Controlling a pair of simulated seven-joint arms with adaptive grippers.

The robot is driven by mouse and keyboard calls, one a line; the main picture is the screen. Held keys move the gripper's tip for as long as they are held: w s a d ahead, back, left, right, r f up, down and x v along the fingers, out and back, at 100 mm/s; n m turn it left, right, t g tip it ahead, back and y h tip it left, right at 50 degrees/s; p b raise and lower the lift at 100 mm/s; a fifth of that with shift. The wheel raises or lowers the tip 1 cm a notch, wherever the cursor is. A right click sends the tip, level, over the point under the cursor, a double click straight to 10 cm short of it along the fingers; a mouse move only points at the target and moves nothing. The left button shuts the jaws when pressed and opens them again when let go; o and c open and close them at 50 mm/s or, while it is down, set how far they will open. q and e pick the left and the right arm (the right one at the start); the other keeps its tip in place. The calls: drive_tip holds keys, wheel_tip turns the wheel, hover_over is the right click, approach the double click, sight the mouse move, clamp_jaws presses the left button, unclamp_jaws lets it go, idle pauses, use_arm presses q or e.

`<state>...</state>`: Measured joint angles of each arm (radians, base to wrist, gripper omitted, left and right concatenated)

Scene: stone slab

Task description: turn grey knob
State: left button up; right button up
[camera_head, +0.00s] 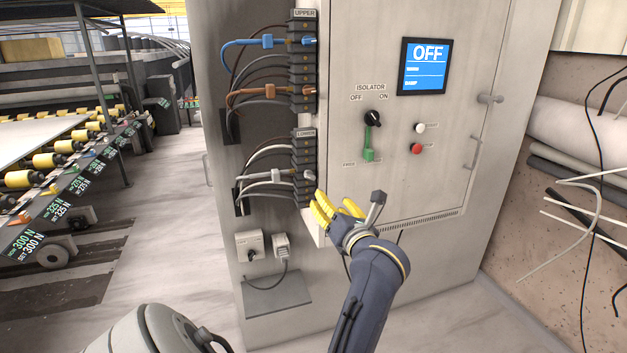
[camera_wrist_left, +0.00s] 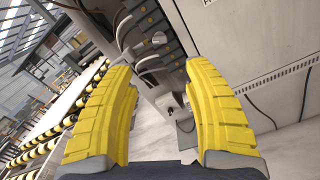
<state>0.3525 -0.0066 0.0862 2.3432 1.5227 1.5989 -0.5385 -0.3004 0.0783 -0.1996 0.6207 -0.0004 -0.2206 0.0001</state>
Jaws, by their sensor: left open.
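A small grey knob (camera_head: 309,175) sits on the lower terminal strip, at the end of a grey cable plug (camera_head: 282,175). A pale grey rounded piece (camera_wrist_left: 159,38) on the strip in the left wrist view looks like the same knob. My left gripper (camera_head: 336,207) is open, its yellow fingers just below and to the right of the lower strip, apart from the knob. In the left wrist view the two fingers (camera_wrist_left: 165,115) are wide apart with nothing between them. My right gripper is not in view.
An upper strip (camera_head: 303,65) carries blue and orange plugs. The cabinet door has a screen (camera_head: 425,66) reading OFF, a black isolator switch (camera_head: 373,119) with a green lever, and red and white buttons. A small box (camera_head: 250,246) and a ledge (camera_head: 277,295) lie lower left.

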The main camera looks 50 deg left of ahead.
sight(311, 176)
use_arm(q)
drive_tip(key=x, duration=1.7)
clamp_jaws()
drive_tip(key=shift+r, duration=0.2)
